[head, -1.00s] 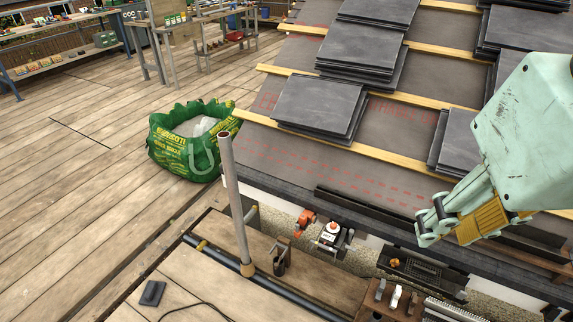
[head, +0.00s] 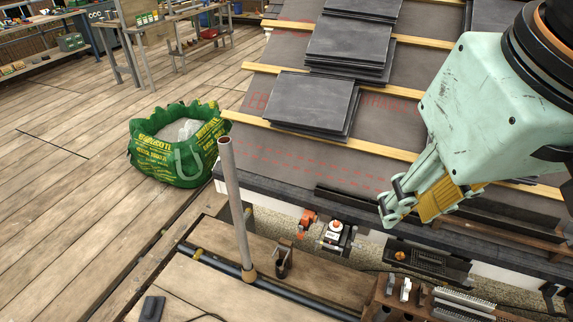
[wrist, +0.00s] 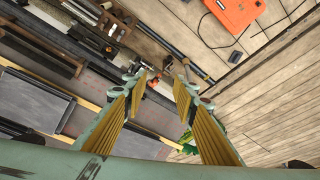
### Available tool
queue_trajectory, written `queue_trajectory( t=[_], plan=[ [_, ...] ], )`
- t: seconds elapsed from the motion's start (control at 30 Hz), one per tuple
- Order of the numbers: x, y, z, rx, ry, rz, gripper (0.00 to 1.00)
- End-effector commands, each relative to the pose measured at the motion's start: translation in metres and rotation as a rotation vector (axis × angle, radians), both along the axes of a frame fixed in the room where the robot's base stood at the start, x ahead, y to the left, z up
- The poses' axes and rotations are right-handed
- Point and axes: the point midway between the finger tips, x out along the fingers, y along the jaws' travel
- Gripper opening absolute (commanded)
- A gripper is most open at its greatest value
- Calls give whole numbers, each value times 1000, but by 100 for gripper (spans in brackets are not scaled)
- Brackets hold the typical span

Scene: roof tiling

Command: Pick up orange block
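A small orange object (head: 308,218) sits on the narrow gravelly strip below the roof edge, left of a white and black tool with an orange top. It is too small to tell whether it is a plain block. In the wrist view the small orange object (wrist: 152,84) shows between and beyond the fingertips. My gripper (head: 388,212) is to the right of it and above the roof's lower edge in the head view. In the wrist view my gripper (wrist: 162,80) has its yellow-padded fingers apart, with nothing between them.
A white and black tool (head: 338,235) stands close to the orange object. An upright grey pole (head: 235,200) rises from the wooden deck on the left. Stacked slates (head: 312,100) lie on the roof. A large orange panel or case (wrist: 235,12) lies on the deck.

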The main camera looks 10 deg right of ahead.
Motion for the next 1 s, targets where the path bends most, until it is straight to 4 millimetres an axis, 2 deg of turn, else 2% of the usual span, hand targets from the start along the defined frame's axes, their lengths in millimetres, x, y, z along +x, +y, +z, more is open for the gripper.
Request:
queue_trajectory(
  t=[0.37, 0.57, 0.77, 1.0],
  plan=[
    [2, 0, 1, 2, 1, -5, 26],
    [14, 0, 4, 12, 7, -33, 26],
    [39, 0, 8, 33, 18, -95, 26],
    [81, 0, 12, 66, 37, -197, 26]
  ],
)
